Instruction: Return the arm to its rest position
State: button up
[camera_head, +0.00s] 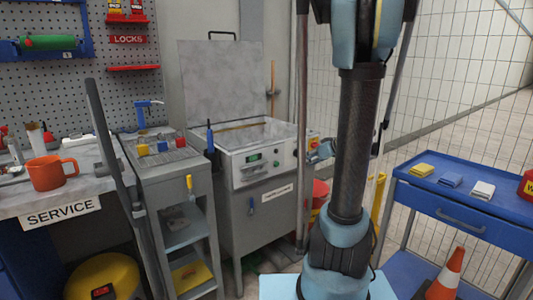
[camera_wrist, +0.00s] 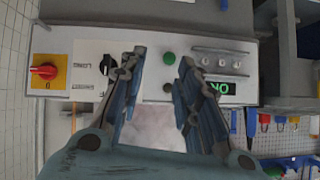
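My gripper (camera_wrist: 161,57) shows in the wrist view with its two fingers spread apart and nothing between them. In the wrist view the panel (camera_wrist: 225,60) appears upside down, with a green button (camera_wrist: 169,57) beyond the fingertips and a lit green display (camera_wrist: 226,89) at the right. In the head view, my blue and black arm stands upright right of the machine (camera_head: 262,168) and hides part of what is behind it. I cannot tell whether the fingers touch the panel.
A service bench (camera_head: 75,203) with an orange mug (camera_head: 51,173) is at the left. A grey cart (camera_head: 170,176) stands beside the machine. A blue trolley (camera_head: 480,200) with folded cloths and an orange cone (camera_head: 447,274) are at the right. A mesh fence (camera_head: 450,60) runs behind.

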jog(key=s+a+f+m+g+h, duration=0.1)
jog(key=s+a+f+g, duration=0.1)
jog(key=s, duration=0.5)
jog(key=s+a+f+m+g+h, duration=0.2)
jog(key=s+a, duration=0.1)
jog(key=s, duration=0.5)
jog(key=s+d+f+m+g+h, duration=0.1)
jog(key=s+d+f+h, duration=0.1)
jog(key=s, duration=0.4)
jog(key=s+d+f+m+g+h, duration=0.1)
jog(key=s+d+f+m+h, duration=0.1)
jog(key=s, duration=0.5)
jog(key=shift+s+d, duration=0.25)
jog(key=shift+w+f, duration=0.25)
jog(key=shift+w, duration=0.15)
jog(key=shift+o, duration=0.3)
jog(key=shift+a, duration=0.1)
